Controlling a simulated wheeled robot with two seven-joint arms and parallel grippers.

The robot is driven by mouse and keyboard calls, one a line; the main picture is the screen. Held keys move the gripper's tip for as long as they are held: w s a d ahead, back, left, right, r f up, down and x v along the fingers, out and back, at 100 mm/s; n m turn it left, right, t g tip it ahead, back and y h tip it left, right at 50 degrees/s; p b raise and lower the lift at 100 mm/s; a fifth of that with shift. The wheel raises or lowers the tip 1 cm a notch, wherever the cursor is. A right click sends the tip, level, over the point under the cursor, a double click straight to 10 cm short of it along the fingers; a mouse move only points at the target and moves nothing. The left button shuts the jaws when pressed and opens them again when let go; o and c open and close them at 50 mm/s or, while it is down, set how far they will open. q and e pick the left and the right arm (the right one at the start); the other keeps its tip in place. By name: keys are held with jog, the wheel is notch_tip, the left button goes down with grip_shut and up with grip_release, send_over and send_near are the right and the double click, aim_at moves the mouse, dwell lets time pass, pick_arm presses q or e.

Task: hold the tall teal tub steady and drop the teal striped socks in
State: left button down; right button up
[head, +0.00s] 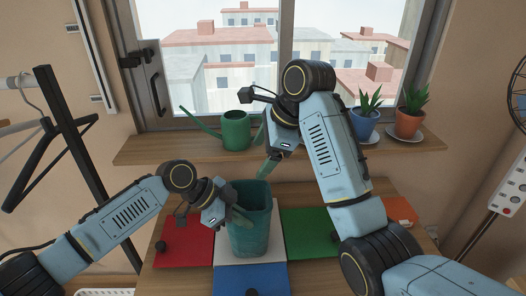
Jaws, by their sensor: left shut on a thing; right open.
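The tall teal tub (250,236) stands upright on the wooden table, on a pale square. My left gripper (238,216) is at the tub's left rim, shut on the tub wall. I cannot make out the teal striped socks; the tub's inside is dark and partly hidden by my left gripper.
Red (186,241), blue (250,279) and green (309,232) panels surround the tub, some with dark knobs. A green watering can (236,131) and two potted plants stand on the windowsill behind. A dark rack (72,130) stands at left.

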pick_arm(q)
jog(key=c, duration=1.5)
grip_release()
